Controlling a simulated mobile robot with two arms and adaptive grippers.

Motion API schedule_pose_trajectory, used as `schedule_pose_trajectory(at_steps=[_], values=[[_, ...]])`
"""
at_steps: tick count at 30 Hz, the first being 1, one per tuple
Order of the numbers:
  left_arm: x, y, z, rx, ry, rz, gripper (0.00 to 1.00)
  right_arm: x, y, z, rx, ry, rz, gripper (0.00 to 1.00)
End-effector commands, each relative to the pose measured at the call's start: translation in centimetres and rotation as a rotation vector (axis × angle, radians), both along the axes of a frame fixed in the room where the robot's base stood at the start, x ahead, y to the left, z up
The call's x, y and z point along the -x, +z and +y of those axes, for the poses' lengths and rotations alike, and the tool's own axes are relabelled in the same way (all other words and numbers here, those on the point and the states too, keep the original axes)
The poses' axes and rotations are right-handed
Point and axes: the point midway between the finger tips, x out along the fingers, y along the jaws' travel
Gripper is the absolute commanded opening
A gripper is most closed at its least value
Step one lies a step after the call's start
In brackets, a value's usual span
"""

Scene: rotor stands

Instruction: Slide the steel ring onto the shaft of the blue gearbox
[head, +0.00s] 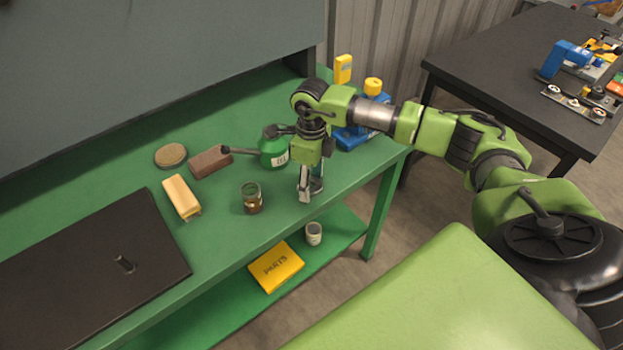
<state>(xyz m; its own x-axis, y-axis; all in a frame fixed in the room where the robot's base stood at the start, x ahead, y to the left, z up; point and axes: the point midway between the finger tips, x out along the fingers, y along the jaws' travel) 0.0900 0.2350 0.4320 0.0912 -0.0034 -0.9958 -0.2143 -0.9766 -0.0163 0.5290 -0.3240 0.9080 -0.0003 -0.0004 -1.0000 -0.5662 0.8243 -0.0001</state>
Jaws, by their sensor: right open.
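My right gripper (309,190) points down over the front right edge of the green bench, with its jaws open. A small grey metal piece (317,185) shows right beside its fingers; it may be the steel ring, but the fingers partly cover it and I cannot tell whether they touch it. A blue unit with a yellow top (350,137) stands behind my right wrist, partly hidden. Another blue unit (565,58) stands on the dark table at the far right. I cannot make out a shaft on either, nor which is the gearbox. My left gripper is out of view.
The green bench (215,235) holds a glass jar (252,198), a green oil can (273,150), a brown block (210,162), a tan block (182,198), a round disc (171,155) and a black mat (70,280) with a short metal peg (124,264). A yellow box (276,267) lies on the lower shelf.

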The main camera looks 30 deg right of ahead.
Motion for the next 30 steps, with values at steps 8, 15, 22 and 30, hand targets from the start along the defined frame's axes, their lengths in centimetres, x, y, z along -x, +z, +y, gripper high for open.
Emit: schedule_pose_trajectory(at_steps=[8, 15, 22, 30], values=[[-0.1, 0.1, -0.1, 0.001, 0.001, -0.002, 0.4, 0.0, 0.1, 0.0, 0.0, 0.0, 0.0, 0.25], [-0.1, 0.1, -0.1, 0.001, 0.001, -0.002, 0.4, 0.0, 0.1, 0.1, 0.0, 0.01, 0.0, 0.17], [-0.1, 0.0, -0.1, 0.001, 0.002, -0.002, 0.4, 0.5, 2.0, 2.5, -0.002, 0.246, -0.002, 0.17], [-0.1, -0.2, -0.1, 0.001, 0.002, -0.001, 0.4, 4.1, 7.5, 8.6, 0.002, 1.048, -0.006, 0.17]])
